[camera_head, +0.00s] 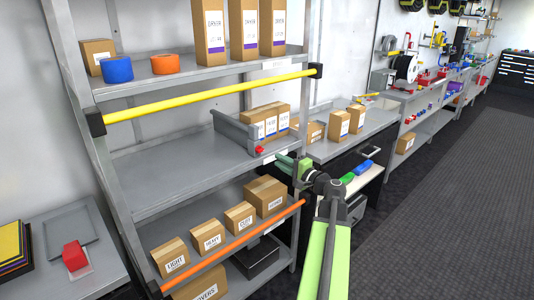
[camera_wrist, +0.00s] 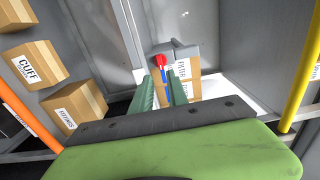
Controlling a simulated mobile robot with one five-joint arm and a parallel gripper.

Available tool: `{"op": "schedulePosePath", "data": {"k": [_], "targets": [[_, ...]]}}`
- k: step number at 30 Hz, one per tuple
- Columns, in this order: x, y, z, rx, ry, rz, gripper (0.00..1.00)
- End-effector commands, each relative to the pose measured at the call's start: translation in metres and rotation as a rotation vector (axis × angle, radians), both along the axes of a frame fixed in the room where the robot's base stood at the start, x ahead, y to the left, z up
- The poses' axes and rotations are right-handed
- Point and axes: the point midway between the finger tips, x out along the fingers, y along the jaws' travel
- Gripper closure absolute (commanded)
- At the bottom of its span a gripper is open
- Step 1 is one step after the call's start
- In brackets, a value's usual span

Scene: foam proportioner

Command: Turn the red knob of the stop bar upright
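The stop bar (camera_head: 234,130) is a grey bar running front to back across the middle shelf. Its red knob (camera_head: 259,150) is at the front end, near the shelf's front edge. In the wrist view the red knob (camera_wrist: 160,61) shows just beyond the fingertips, with the grey end of the stop bar (camera_wrist: 183,52) beside it. My gripper (camera_head: 277,157) is just right of the knob in the head view. In the wrist view its two green fingers (camera_wrist: 161,80) are apart with nothing gripped between them. The knob's exact turn is too small to tell.
Cartons (camera_head: 265,121) stand right beside the bar on the middle shelf. A yellow rail (camera_head: 205,93) runs above and an orange rail (camera_head: 230,245) below, with labelled boxes (camera_head: 207,236) behind it. The middle shelf left of the bar (camera_head: 165,170) is bare.

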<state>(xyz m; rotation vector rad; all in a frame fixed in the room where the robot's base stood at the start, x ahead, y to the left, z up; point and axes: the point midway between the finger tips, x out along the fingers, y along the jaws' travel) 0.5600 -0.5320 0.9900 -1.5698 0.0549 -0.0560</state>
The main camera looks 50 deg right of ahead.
Motion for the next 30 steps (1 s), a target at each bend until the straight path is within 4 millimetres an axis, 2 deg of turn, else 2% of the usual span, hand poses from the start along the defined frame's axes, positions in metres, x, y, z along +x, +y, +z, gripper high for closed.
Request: {"op": "schedulePosePath", "data": {"k": [1, 6, 12, 16, 23, 28, 30], "targets": [[0.015, -0.002, 0.0, 0.0, 0.0, 0.003, 0.8], [0.056, -0.005, 0.0, 0.0, 0.0, 0.003, 0.8], [0.086, -0.007, 0.0, 0.0, 0.001, 0.0, 0.8], [0.093, -0.007, 0.0, 0.0, 0.001, 0.001, 0.8], [0.093, -0.007, 0.0, 0.0, 0.001, 0.0, 0.8], [0.093, -0.007, 0.0, 0.0, 0.001, -0.001, 1.0], [0.093, -0.007, 0.0, 0.0, 0.001, -0.001, 1.0]]}}
